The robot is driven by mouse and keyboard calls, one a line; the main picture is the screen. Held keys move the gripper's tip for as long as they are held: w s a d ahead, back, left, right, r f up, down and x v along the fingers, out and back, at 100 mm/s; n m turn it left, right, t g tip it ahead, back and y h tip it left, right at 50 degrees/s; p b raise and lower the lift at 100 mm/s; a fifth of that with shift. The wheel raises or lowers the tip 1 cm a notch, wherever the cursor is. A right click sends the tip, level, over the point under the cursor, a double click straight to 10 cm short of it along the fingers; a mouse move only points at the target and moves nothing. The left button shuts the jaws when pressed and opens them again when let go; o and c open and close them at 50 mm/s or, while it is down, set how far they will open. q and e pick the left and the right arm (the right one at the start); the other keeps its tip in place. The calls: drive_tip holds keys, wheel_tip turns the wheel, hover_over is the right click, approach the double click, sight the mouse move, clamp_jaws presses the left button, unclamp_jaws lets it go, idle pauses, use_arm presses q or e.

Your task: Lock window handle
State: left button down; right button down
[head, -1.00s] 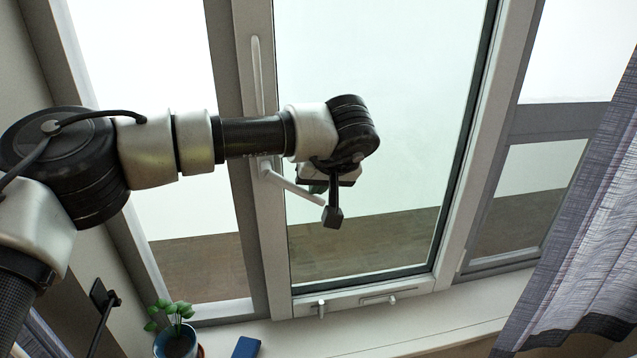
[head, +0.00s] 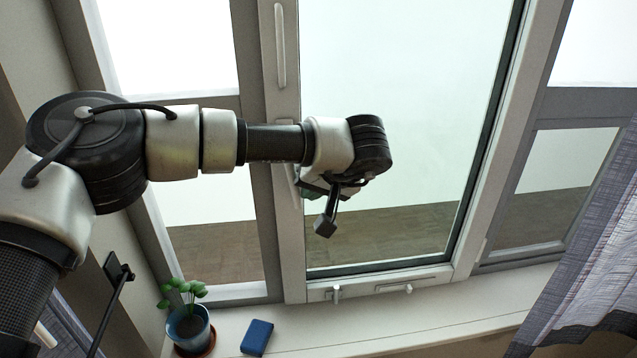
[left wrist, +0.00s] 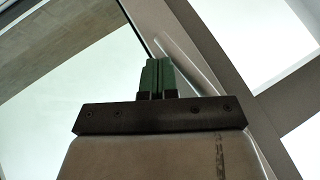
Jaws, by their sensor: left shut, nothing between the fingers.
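The window sash (head: 284,95) has a pale frame around a tall glass pane. The window handle (head: 296,181) is mostly hidden behind my left wrist in the head view; only a pale bit shows by the left sash frame, so its angle is unclear. My left gripper (head: 318,188) is in front of the glass, just right of that frame, partly hidden by my wrist. In the left wrist view its green fingers (left wrist: 157,78) are together and empty. A long pale bar (left wrist: 188,62) runs along the frame beyond them. My right gripper is not in view.
A slim vertical bar (head: 280,45) is on the sash frame above my arm. A potted plant (head: 188,325) and a blue box (head: 257,338) stand on the sill (head: 380,325). A curtain (head: 585,290) hangs at the right. Small metal fittings (head: 335,293) are on the lower frame.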

use_arm(q)
drive_tip(key=shift+s+a+f+y, duration=0.1)
drive_tip(key=shift+a+f+y, duration=0.05)
drive_tip(key=shift+a+y, duration=0.3)
drive_tip(key=shift+d, duration=0.1)
idle(0.4)
drive_tip(key=b+v, duration=0.2)
drive_tip(key=v, duration=0.8)
drive_tip(key=shift+r+b, duration=0.25)
drive_tip(key=shift+b, duration=0.05)
drive_tip(key=shift+s+d, duration=0.1)
drive_tip(key=shift+d, duration=0.05)
